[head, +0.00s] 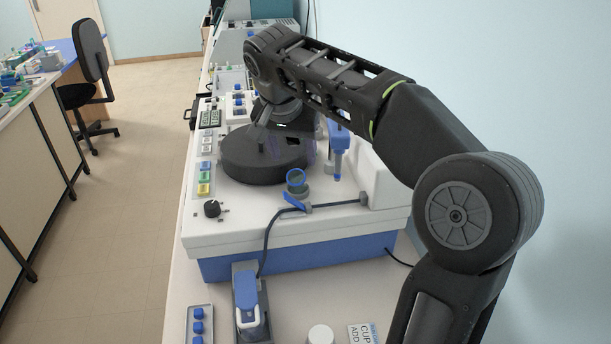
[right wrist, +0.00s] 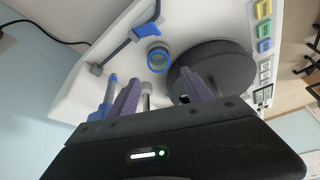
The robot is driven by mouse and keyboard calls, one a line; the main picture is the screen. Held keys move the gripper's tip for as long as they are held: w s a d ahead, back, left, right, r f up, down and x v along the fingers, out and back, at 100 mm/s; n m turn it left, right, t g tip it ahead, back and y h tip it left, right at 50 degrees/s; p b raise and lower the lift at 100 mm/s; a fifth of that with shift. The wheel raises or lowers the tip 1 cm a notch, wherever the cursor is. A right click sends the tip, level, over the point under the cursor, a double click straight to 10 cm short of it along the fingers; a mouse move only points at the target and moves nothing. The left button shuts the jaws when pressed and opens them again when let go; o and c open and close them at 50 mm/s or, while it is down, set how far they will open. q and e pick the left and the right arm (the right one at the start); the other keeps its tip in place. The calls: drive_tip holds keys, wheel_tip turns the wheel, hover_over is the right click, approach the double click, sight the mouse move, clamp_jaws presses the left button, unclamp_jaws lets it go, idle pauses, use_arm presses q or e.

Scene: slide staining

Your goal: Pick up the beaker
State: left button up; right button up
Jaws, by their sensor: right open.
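A small round vessel with a blue rim and greenish inside (head: 297,185) stands on the front of the white machine; it is the likeliest beaker, though I cannot be sure. It also shows in the right wrist view (right wrist: 158,58), just beyond the fingertips and beside the black disc. My right gripper (head: 285,147) is over the black disc, behind the vessel in the head view. In the right wrist view its two purple fingers (right wrist: 160,84) are apart, and the vessel is not between them. My left gripper is not in view.
The black round disc (head: 262,160) sits on the white machine (head: 230,232). A blue upright post (head: 338,150) stands to its right. A dark hose with a blue nozzle (head: 294,201) lies in front. Colored buttons (head: 204,177) and a black knob (head: 212,208) line the left side.

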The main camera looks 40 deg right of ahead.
sight(297, 173)
drive_tip(key=shift+x, duration=0.95)
drive_tip(key=shift+f, duration=0.4)
drive_tip(key=shift+d, duration=0.1)
drive_tip(key=shift+w+d+f+p, duration=0.1)
drive_tip(key=shift+f+p, duration=0.1)
drive_tip(key=shift+p, duration=0.25)
drive_tip(key=p+x, duration=0.1)
drive_tip(key=x, duration=0.2)
drive_tip(key=shift+f, duration=0.25)
drive_tip(key=shift+w+d+f, duration=0.15)
drive_tip(key=shift+d+f, duration=0.05)
drive_tip(key=shift+f, duration=0.35)
drive_tip(key=shift+c, duration=0.4)
